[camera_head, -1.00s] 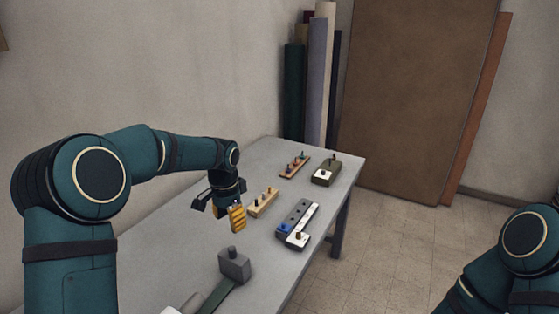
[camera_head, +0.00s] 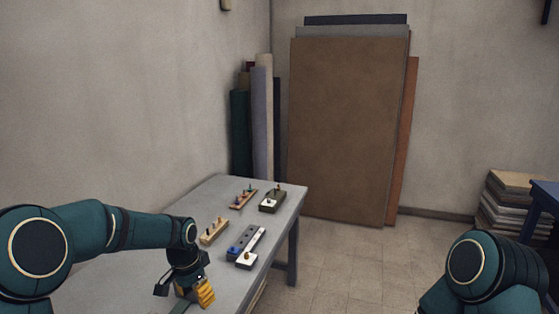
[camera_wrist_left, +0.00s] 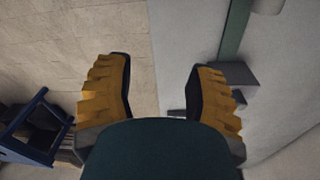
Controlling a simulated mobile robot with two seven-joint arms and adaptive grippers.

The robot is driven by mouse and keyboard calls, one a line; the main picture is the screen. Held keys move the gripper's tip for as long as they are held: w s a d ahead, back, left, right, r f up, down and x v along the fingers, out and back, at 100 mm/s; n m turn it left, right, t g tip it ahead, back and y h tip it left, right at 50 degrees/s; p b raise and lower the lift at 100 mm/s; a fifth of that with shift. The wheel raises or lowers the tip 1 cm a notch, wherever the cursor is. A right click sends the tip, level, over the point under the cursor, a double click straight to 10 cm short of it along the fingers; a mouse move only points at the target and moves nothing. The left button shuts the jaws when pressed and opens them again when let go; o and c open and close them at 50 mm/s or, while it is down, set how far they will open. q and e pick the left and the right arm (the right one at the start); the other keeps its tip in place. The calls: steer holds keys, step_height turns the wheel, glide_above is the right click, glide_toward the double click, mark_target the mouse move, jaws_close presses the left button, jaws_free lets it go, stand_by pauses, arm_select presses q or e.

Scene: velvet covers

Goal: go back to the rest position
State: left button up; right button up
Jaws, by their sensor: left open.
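My left gripper (camera_head: 188,289) is low in the head view, above the near part of the grey table (camera_head: 133,266). Its yellow ridged fingers stand apart and hold nothing. In the left wrist view the open fingers (camera_wrist_left: 163,95) hang over the table's edge, with tiled floor on one side. Of my right arm only a teal part shows at the lower right of the head view; its gripper is out of view.
On the table are a wooden block with pegs (camera_head: 214,232), a long grey block with blue and white parts (camera_head: 250,243), a peg board (camera_head: 243,198) and a dark block (camera_head: 272,200). Fabric rolls (camera_head: 262,120) and brown panels (camera_head: 345,130) lean behind. Floor (camera_head: 340,250) is clear.

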arm_select(q)
steer(key=s+d+f+n+h, duration=0.1)
steer(key=s+d+f, duration=0.15)
steer(key=f, duration=0.55)
steer(key=s+d+f+n+h, duration=0.1)
steer(key=s+d+f+n, duration=0.2)
steer(key=s+f, duration=0.3)
steer(key=s+d+f+n+t, duration=0.1)
steer(key=s+d+f+n, duration=0.3)
steer(key=s, duration=1)
step_height(320, 180, down, 3)
steer(key=shift+s+d+h, duration=0.4)
steer(key=shift+d, duration=0.25)
arm_select(e)
steer(key=shift+w+a+f, duration=0.1)
steer(key=shift+w, duration=0.2)
arm_select(q)
steer(key=shift+c, duration=0.7)
arm_select(e)
steer(key=c, duration=0.4)
arm_select(q)
steer(key=shift+a, duration=0.1)
arm_select(e)
steer(key=shift+a, duration=0.1)
